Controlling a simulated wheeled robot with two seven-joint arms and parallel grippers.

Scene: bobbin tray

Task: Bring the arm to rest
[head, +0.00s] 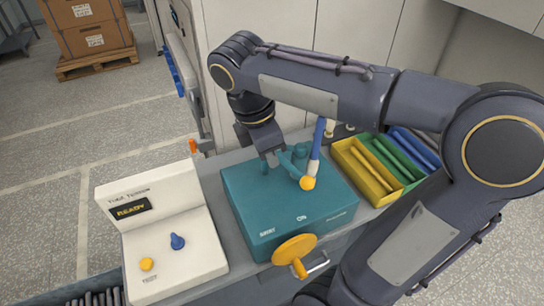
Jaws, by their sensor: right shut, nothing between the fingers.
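My right arm reaches in from the right and bends down over the teal machine box (262,215). My right gripper (272,158) points down above the back of the box, shut and empty. It is close to a teal lever (293,168) with an orange ball (307,183) at its end; I cannot tell if they touch. My left gripper is not in view.
A white console (185,250) reading "READY" stands left of the box. An orange disc handle (294,249) is at the box's front. A blue and white rod (317,140) rises behind the ball. Yellow (350,167), green and blue trays lie at the right.

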